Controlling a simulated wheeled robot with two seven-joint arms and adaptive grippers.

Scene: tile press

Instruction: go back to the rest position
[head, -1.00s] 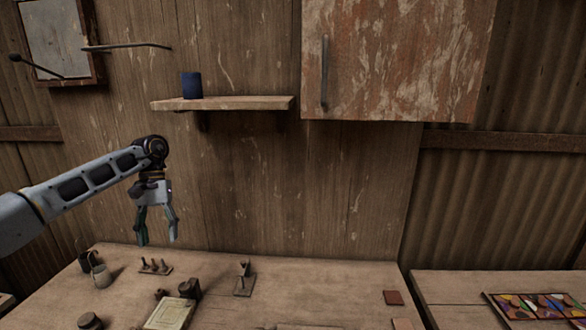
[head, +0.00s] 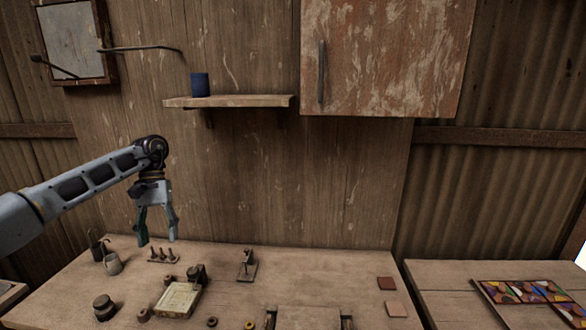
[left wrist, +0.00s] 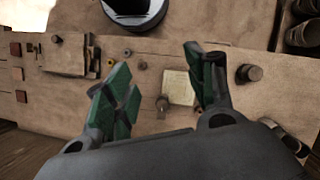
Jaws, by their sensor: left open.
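My left gripper (head: 157,236) hangs from the left arm, fingers pointing down, above the back left of the wooden workbench (head: 225,300) in the head view. Its two fingers are apart with nothing between them. In the left wrist view the green finger pads of the left gripper (left wrist: 162,92) stand apart, with the bench far below. My right gripper is in neither view.
A shelf (head: 230,101) with a blue cup (head: 200,84) and a cabinet (head: 390,60) hang behind.

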